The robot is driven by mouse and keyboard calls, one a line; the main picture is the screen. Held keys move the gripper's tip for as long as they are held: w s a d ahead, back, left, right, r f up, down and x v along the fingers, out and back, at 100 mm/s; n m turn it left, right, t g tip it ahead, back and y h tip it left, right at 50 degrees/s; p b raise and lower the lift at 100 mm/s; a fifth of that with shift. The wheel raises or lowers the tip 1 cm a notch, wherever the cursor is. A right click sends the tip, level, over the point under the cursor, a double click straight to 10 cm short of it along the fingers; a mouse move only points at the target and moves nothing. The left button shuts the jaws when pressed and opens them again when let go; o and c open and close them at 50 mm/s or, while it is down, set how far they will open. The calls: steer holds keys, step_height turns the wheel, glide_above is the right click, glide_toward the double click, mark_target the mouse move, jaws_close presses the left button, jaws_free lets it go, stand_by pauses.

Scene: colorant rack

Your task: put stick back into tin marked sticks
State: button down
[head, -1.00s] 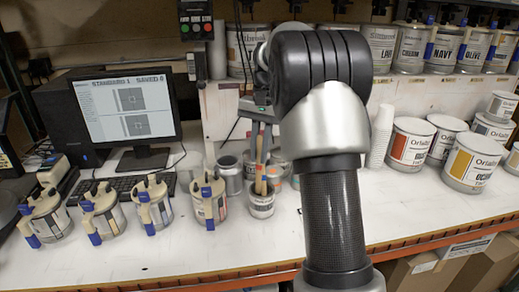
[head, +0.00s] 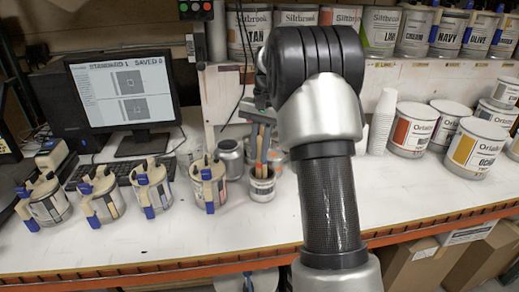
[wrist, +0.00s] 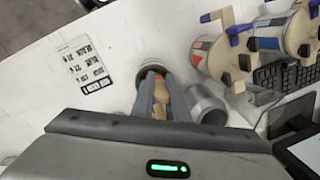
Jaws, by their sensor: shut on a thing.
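The tin (head: 262,188), a small white-labelled can, stands on the bench right of the paint cans; its lettering is too small to read. My gripper (head: 260,132) is above it, fingers pointing down. In the wrist view my gripper (wrist: 161,98) is shut on a light brown wooden stick (wrist: 159,108). In the head view wooden stick (head: 266,142) lengths show between the fingers and the tin's mouth. I cannot tell whether the held stick's lower end is inside the tin. The tin's dark rim (wrist: 153,70) shows just beyond the fingertips.
Several cans with blue-tipped brushes or clamps (head: 153,187) line up farther left. A paper cup stack (head: 382,120) and large paint tins (head: 411,130) stand right.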

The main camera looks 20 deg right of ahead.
steer(key=c, duration=1.7)
jaws_free()
steer(key=shift+o, duration=0.2)
step_height(320, 180, up, 17)
steer(key=d+p, duration=0.2)
steer(key=p, duration=0.1)
steer(key=shift+w, duration=0.25)
steer(key=shift+d, duration=0.1)
